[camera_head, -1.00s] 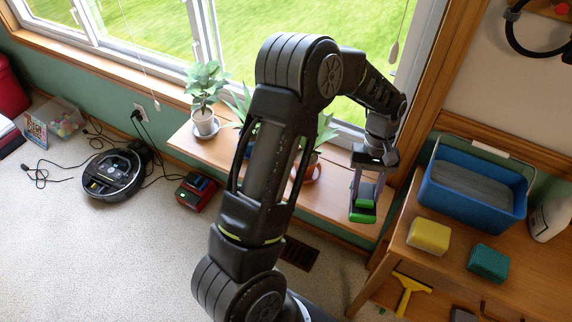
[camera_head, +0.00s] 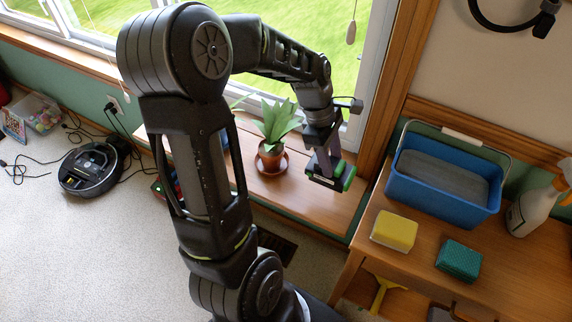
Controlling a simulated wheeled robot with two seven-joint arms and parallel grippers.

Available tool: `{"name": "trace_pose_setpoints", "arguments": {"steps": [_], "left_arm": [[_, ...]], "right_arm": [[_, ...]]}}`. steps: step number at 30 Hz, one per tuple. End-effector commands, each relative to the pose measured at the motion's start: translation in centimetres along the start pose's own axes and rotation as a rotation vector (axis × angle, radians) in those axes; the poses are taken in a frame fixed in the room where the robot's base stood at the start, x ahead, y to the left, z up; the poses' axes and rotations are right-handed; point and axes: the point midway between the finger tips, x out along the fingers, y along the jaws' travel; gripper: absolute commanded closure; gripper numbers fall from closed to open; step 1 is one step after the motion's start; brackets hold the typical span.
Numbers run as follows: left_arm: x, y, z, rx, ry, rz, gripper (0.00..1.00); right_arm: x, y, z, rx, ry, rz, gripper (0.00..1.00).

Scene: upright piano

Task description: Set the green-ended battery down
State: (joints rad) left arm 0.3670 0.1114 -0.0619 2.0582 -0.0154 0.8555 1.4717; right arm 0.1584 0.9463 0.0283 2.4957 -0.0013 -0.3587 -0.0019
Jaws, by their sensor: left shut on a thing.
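My left gripper (camera_head: 326,160) is shut on the green-ended battery (camera_head: 331,181), a dark block with bright green at its ends. It holds the battery over the right part of the wooden window bench (camera_head: 300,208), to the right of a potted plant. I cannot tell whether the battery's underside touches the bench. The fingers partly cover the battery. My right gripper is not in view.
The potted plant (camera_head: 271,155) stands on a saucer close left of the gripper. A side table at the right carries a blue bucket (camera_head: 445,205), a yellow sponge (camera_head: 394,231), a green sponge (camera_head: 459,260) and a spray bottle (camera_head: 532,212). A robot vacuum (camera_head: 90,170) sits on the carpet.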

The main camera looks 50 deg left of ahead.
Motion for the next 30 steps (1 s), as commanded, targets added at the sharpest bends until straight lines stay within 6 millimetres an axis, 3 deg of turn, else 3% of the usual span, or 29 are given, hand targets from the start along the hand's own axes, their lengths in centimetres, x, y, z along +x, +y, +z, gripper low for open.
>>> {"name": "trace_pose_setpoints", "arguments": {"steps": [12,24,30], "left_arm": [[5.5,0.0,-1.7,-0.001,0.000,-0.002,1.00],[6.1,0.0,-1.9,0.001,0.000,0.000,1.00],[8.6,0.0,-2.6,0.001,0.000,-0.003,1.00]], "right_arm": [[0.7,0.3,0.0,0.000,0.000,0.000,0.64],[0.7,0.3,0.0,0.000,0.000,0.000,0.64],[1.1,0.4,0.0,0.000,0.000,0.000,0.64]]}}
